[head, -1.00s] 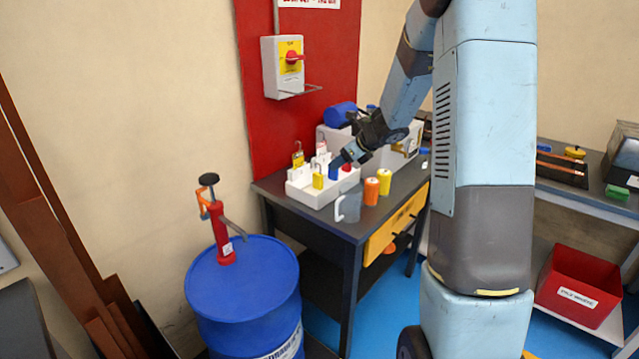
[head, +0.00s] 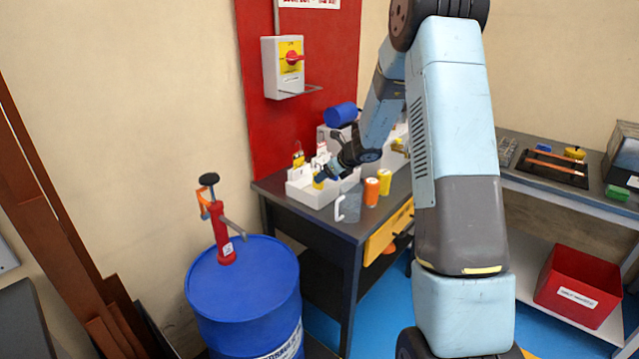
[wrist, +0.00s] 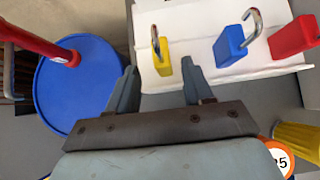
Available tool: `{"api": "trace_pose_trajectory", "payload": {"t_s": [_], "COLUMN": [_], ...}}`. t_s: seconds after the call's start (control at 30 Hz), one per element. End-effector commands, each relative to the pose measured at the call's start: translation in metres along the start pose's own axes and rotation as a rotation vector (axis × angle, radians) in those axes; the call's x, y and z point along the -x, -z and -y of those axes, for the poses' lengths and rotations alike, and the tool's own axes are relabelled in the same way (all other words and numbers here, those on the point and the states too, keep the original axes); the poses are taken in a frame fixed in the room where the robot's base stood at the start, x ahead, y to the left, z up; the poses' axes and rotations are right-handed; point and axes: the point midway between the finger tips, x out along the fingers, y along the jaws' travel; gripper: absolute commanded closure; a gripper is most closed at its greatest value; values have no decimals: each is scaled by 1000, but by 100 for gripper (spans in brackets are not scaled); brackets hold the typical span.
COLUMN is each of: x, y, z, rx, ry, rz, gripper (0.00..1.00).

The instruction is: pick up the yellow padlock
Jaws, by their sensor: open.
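The yellow padlock (wrist: 162,57) stands in the white tray (wrist: 183,77), its metal shackle up, in the wrist view. My open gripper (wrist: 160,78) has its two fingers pointing toward it, with the padlock ahead of the gap and nearer the right finger. I cannot tell whether a finger touches it.
A blue padlock (wrist: 231,45) and a red padlock (wrist: 292,37) are to the right in the tray. A grey mug (head: 349,207), an orange can (head: 371,192) and a yellow can (head: 384,181) stand close by. A blue drum (head: 242,290) with a red pump is to the left.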

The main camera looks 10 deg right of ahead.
Motion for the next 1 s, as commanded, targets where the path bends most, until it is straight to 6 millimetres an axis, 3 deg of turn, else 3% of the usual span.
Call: {"api": "trace_pose_trajectory", "payload": {"t_s": [0.3,0.6,1.0], "x": [-37,-41,-40], "y": [3,2,3], "z": [5,5,5], "rx": [-1,0,-1], "ry": [-2,0,0], "rz": [-1,0,-1], "gripper": [49,49,86]}}
